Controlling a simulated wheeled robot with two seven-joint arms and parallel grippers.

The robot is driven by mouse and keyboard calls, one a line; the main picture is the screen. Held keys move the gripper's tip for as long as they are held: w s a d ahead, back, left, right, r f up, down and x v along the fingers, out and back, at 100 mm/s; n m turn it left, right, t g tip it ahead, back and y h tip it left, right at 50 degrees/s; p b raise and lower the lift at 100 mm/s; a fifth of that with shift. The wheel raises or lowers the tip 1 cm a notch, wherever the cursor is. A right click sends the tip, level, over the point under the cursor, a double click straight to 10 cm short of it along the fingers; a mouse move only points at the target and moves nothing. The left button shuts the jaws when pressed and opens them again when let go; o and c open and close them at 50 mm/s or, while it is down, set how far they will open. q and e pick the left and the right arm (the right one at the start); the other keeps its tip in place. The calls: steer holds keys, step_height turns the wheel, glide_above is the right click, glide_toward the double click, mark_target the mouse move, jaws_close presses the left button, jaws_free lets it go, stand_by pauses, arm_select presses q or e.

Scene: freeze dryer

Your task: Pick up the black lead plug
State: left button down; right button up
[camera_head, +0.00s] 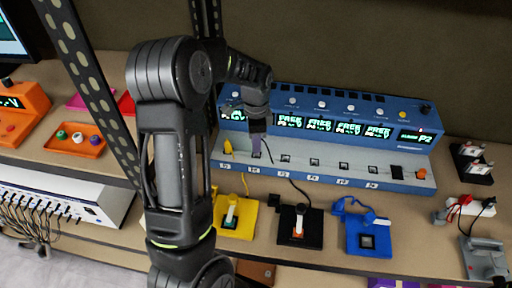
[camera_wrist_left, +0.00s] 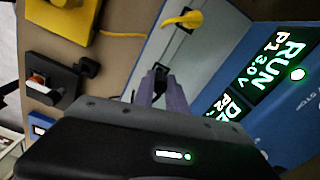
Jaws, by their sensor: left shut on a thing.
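My left gripper (camera_head: 257,146) reaches down over the front ledge of the blue power unit (camera_head: 330,128). In the left wrist view its two purple-grey fingers (camera_wrist_left: 162,88) are shut on the small black lead plug (camera_wrist_left: 160,70). A thin black lead runs from the gripper to the black pad (camera_head: 315,225), which carries a white and orange piece. The plug is close to the second socket position from the left; I cannot tell whether it touches the ledge. In the head view the fingers mostly hide the plug. My right gripper is not in view.
A yellow plug (camera_head: 228,147) sits at the leftmost socket, its lead running to the yellow pad (camera_head: 236,220). A blue pad (camera_head: 368,234) with a blue lead lies right of the black pad.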

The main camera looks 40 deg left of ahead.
arm_select(q)
step_height(320, 180, up, 8)
steer(key=shift+f+b, duration=0.1)
steer(key=shift+b, duration=0.4)
steer(key=shift+r+p, duration=0.85)
steer(key=shift+r, duration=0.25)
steer(key=shift+f, duration=0.1)
steer(key=shift+d, duration=0.1)
steer(key=w+d+p, duration=0.1)
steer(key=w+d, duration=0.3)
steer(key=d, duration=0.4)
steer(key=shift+w, duration=0.2)
